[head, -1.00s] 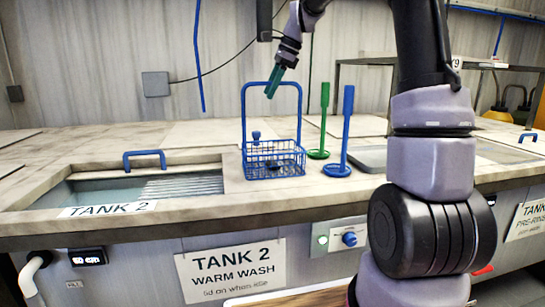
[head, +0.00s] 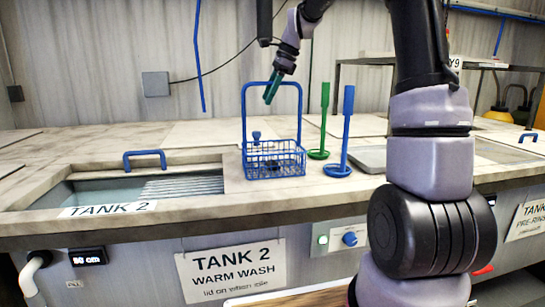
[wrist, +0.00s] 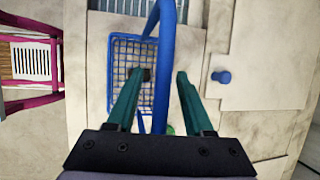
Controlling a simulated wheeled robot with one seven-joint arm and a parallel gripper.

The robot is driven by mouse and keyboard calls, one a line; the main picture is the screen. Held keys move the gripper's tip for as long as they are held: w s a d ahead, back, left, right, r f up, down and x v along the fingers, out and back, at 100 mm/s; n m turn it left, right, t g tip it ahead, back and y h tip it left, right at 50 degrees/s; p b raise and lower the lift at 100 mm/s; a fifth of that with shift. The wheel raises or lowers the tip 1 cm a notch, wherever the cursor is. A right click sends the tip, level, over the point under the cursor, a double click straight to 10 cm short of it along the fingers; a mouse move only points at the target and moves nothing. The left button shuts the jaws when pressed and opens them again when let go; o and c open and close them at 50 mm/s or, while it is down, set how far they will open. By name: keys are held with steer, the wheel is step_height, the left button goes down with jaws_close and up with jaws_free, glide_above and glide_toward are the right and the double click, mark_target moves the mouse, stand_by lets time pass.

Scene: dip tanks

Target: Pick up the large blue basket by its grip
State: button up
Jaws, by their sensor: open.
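The large blue basket (head: 273,160) is a wire basket standing upright on the counter beside Tank 2. Its tall hooped grip (head: 272,84) rises above it. A small dark object lies inside. My gripper (head: 268,101) is at the top bar of the grip, fingers pointing down. In the wrist view my gripper (wrist: 162,74) is open, with the blue grip (wrist: 161,60) running between its two teal fingers. The fingers look apart from the bar; contact cannot be told. The basket's mesh (wrist: 125,55) shows below, partly hidden by the left finger.
A green stand (head: 319,150) and a blue stand (head: 342,165) with upright handles are right of the basket. A blue knob (wrist: 222,77) is on a nearby lid. Open Tank 2 (head: 100,192) lies left. A magenta frame (wrist: 32,105) shows left in the wrist view.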

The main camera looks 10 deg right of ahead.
steer(key=shift+c, duration=0.4)
jaws_close()
stand_by(1.0)
